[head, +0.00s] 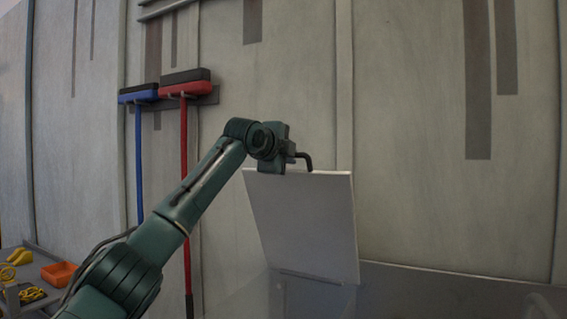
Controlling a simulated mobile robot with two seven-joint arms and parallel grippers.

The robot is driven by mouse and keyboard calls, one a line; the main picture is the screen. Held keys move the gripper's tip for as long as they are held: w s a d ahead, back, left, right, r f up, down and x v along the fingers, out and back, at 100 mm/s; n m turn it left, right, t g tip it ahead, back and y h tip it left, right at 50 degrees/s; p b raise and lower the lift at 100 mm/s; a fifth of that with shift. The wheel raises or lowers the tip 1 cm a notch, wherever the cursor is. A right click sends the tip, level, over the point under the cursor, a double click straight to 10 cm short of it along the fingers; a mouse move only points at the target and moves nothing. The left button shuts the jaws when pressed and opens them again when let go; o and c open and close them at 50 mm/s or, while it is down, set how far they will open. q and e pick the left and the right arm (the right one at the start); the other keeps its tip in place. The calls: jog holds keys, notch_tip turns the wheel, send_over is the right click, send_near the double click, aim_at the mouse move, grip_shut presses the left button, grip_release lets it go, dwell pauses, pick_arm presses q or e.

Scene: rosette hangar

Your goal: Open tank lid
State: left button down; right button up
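The tank lid (303,225) is a flat pale grey panel. It stands steeply raised, tilted slightly back, with its lower edge at the grey tank (440,288). A dark bent handle (306,158) shows at the lid's top edge. My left gripper (274,163) is at that top edge, just left of the handle's visible bend. Its fingertips are hidden, so I cannot tell whether it grips the handle. My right gripper is not in view.
A blue broom (139,160) and a red broom (185,180) hang on the grey panelled wall (410,130). At lower left, a grey surface (45,262) holds an orange tray (60,274) and yellow items (20,257). The space right of the lid looks clear.

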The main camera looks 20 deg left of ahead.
pick_arm(q)
jog(key=shift+w+r, duration=0.2)
jog(key=shift+w, duration=0.25)
jog(key=shift+w+r, duration=0.2)
jog(key=shift+w, duration=0.25)
jog(key=c, duration=1.6)
grip_release()
jog(key=shift+o, duration=0.2)
